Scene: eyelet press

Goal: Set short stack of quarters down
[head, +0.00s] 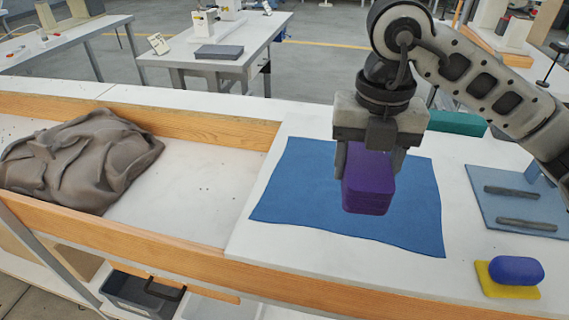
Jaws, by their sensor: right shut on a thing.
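My right gripper (369,160) comes in from the upper right and points down over the blue cloth. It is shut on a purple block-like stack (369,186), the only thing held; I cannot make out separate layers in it. The stack is upright and in front of the blue cloth (300,190), which lies flat on the white table. Whether its underside touches the cloth I cannot tell. My left gripper is not in view.
A crumpled brown-grey cloth (80,160) lies in the wood-edged section at left. At right are a blue-grey board (520,205) with two dark bars, and a blue oval object (516,270) on a yellow pad (498,287). A teal object (457,123) is behind the gripper.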

